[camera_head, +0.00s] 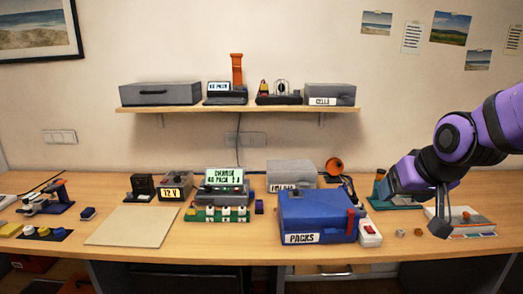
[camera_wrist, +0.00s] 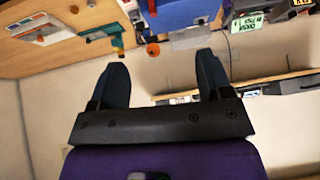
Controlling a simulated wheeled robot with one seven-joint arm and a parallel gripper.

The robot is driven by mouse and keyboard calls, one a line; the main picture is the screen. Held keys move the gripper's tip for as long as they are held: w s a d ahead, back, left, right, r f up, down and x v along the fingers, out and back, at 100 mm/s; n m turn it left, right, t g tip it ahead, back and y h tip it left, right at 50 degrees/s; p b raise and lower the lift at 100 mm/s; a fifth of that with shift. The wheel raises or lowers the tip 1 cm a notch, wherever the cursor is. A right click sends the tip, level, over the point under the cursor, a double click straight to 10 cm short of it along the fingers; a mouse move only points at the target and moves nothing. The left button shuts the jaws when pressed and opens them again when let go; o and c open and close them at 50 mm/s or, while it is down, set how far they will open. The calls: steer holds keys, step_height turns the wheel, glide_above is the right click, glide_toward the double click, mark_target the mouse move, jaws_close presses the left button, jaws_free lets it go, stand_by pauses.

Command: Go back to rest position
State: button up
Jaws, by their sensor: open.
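My gripper (camera_head: 441,210) hangs at the right end of the workbench (camera_head: 240,263), at the end of my purple and black arm. It is above or in front of a white tray with an orange item (camera_head: 478,222); the exact height is hard to tell. In the wrist view, my gripper (camera_wrist: 160,75) has its two dark fingers spread apart with nothing between them. That view looks along the bench and wall, upside down.
A blue box labelled PACKS (camera_head: 310,215) stands left of my gripper, with a small red and white device (camera_head: 369,234) beside it. A shelf (camera_head: 240,109) carries boxes and devices. A beige mat (camera_head: 132,226) lies bare at the left.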

steer(key=s+d+r+g, duration=0.1)
steer(key=s+r, duration=0.2)
steer(key=s, duration=0.5)
steer(key=s+d+r+g, duration=0.1)
steer(key=s+r, duration=0.2)
steer(key=s, duration=0.5)
steer(key=shift+s+r+h, duration=0.2)
steer(key=shift+h, duration=0.2)
steer(key=shift+c, duration=0.4)
